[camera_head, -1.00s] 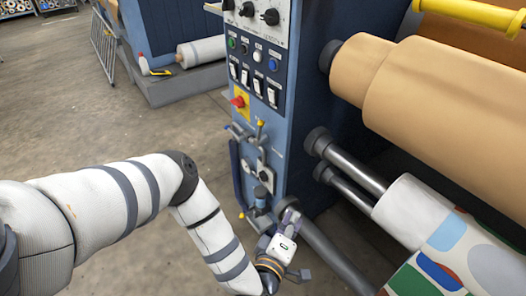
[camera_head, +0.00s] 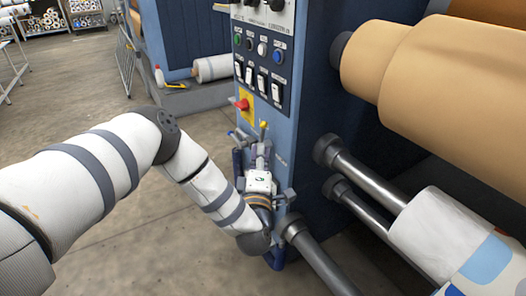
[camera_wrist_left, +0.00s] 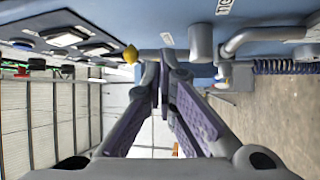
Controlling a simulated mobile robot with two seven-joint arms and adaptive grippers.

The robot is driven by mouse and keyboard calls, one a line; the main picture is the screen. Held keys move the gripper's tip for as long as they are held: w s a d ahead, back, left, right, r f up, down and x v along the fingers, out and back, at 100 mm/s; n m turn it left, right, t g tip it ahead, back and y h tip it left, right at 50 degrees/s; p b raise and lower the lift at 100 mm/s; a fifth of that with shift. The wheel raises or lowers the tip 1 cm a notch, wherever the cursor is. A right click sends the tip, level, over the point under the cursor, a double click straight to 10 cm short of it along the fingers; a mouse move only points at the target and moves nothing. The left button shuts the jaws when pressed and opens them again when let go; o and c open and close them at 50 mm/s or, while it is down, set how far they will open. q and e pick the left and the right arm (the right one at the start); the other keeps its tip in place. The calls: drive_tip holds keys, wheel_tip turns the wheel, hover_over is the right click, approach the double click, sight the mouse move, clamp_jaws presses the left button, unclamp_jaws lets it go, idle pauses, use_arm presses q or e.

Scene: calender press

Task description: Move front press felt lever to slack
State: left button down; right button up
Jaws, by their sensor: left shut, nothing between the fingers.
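A small lever with a yellow knob (camera_head: 263,125) stands out from the front face of the blue press cabinet (camera_head: 312,100), just below the red switch. My left gripper (camera_head: 261,152) is just below this knob in the head view, close to the cabinet face. In the left wrist view the yellow knob (camera_wrist_left: 131,54) is just left of the shut fingertips (camera_wrist_left: 166,58). The fingers hold nothing. Whether a finger touches the lever I cannot tell. My gripper and wrist hide much of the lower fittings. My right gripper is not in view.
A red switch on a yellow plate (camera_head: 245,104) and a panel of rocker switches (camera_head: 262,78) are above. Blue pipework (camera_head: 238,160) runs beside my gripper. Steel rollers (camera_head: 365,182) and a tan roll (camera_head: 455,75) project at right. Open floor lies at left.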

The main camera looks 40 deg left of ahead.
use_arm(q)
drive_tip(key=shift+x, duration=1.5)
drive_tip(key=n+g+p, duration=0.1)
drive_tip(key=a+r+g+h+p, duration=0.1)
drive_tip(key=p, duration=0.1)
drive_tip(key=shift+w+n, duration=0.25)
drive_tip(key=shift+n, duration=0.15)
drive_tip(key=shift+f, duration=0.1)
